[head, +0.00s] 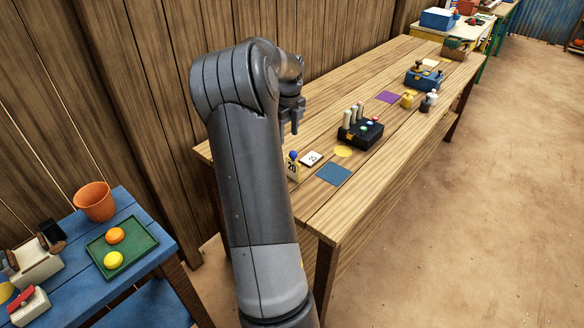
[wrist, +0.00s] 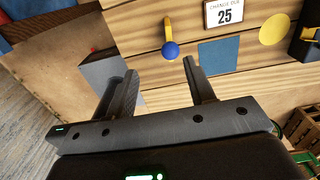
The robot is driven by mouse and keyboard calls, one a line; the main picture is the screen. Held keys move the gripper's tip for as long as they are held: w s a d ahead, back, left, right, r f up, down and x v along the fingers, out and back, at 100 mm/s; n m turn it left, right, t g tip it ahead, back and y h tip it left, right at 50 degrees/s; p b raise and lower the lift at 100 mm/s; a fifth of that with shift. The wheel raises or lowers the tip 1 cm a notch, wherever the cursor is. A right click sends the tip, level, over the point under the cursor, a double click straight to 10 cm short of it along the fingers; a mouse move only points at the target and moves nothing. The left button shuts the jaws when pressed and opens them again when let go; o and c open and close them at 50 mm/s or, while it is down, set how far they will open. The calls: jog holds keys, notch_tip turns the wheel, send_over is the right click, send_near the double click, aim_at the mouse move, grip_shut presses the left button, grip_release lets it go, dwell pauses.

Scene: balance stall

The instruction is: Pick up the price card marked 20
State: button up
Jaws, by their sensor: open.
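The price card marked 20 (head: 292,169) stands upright near the left end of the long wooden table, partly behind my arm. It is pale yellow with black digits and a blue knob on top. In the wrist view it shows nearly edge-on, as a thin yellow strip with the blue ball (wrist: 171,50). My gripper (wrist: 160,72) is open and empty. In that view the blue ball appears just beyond and between the fingertips, apart from both. In the head view my gripper (head: 291,126) is above the table, with its fingers pointing down.
A white "change due 25" card (head: 311,158) lies beside the card, near a blue square (head: 334,173) and yellow disc (head: 342,151). A black box with pegs (head: 360,135) stands farther right. A blue side table (head: 152,225) holds a bucket (head: 94,201) and green tray (head: 140,245).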

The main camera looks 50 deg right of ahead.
jog(key=shift+s+d+f+m, duration=0.15)
jog(key=shift+d+f+m, duration=0.25)
jog(key=shift+d, duration=0.15)
jog(key=shift+s+d+f+m, duration=0.15)
jog(key=shift+d+f+m, duration=0.2)
jog(key=shift+d, duration=0.2)
send_over(292, 160)
jog(key=d, duration=0.2)
jog(key=f, duration=0.4)
jog(key=shift+w+a+f, duration=0.2)
jog(key=shift+a+f, duration=0.05)
jog(key=shift+f, duration=0.1)
jog(key=shift+a+f, duration=0.25)
jog(key=shift+f, duration=1.3)
jog(key=shift+a+f, duration=0.2)
jog(key=shift+f, duration=1.3)
jog(key=c, duration=1)
jog(key=shift+c, duration=0.2)
jog(key=shift+r, duration=0.1)
